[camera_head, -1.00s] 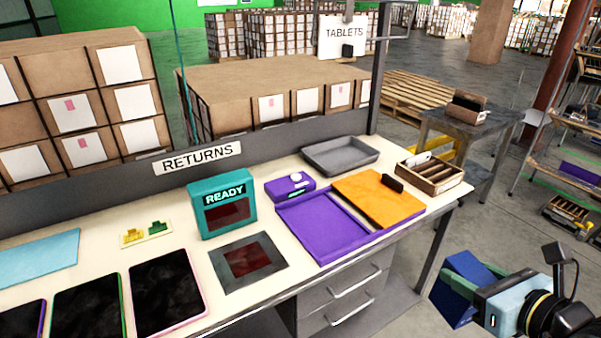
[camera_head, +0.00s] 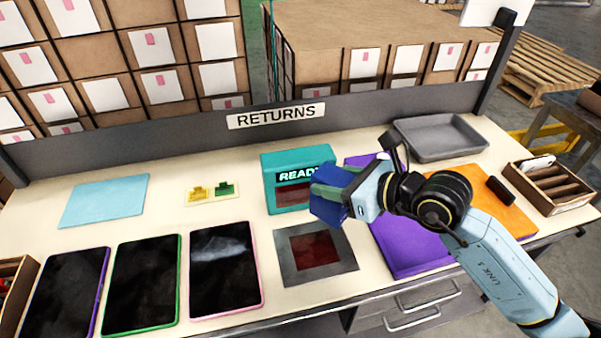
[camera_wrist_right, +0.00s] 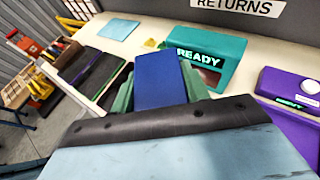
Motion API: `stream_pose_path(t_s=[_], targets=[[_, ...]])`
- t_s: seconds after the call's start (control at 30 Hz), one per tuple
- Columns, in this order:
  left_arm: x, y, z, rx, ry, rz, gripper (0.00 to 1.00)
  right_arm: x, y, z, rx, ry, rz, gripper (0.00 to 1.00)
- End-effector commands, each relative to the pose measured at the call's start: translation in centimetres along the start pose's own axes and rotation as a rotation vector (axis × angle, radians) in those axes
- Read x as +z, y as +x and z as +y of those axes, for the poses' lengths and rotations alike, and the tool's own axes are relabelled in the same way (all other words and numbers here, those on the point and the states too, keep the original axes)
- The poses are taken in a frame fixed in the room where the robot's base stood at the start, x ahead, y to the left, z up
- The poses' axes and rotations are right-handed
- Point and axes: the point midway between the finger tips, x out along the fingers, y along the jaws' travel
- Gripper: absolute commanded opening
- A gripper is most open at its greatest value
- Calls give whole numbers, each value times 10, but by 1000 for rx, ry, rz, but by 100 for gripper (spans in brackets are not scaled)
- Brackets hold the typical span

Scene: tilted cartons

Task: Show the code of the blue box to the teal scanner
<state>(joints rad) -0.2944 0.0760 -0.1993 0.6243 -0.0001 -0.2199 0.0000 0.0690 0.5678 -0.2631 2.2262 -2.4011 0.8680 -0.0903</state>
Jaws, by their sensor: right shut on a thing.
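The blue box (camera_head: 328,198) is held in my right gripper (camera_head: 341,192), in front of the teal scanner (camera_head: 283,203). The scanner stands on the bench and its display reads READY; the box and gripper cover part of its right side. In the right wrist view, the blue box (camera_wrist_right: 160,82) sits between the green fingers (camera_wrist_right: 158,92), with the scanner (camera_wrist_right: 222,52) just beyond it to the right. I see no code on the box faces in view. A gap between box and scanner cannot be judged exactly. My left gripper is not in view.
A dark framed plate with a red window (camera_head: 314,250) lies flush below the box. Several tablets (camera_head: 140,285) lie to the left.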

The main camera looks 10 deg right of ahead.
Motion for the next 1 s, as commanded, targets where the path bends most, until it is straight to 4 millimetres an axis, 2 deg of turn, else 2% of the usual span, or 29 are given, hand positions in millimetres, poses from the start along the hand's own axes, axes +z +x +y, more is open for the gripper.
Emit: stream_pose_path(t_s=[0.03, 0.2, 0.47, 0.67, 1.0], targets=[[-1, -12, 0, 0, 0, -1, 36, 8, 10, 4, 40, -24, 4, 19], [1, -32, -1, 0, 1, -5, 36, 1, 40, 12, 136, -64, 6, 19], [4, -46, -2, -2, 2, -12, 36, -20, 54, -3, 158, -70, 1, 19], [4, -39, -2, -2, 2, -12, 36, -30, 58, -5, 158, -67, -2, 19], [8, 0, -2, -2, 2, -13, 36, -67, 73, -4, 159, -67, 0, 19]])
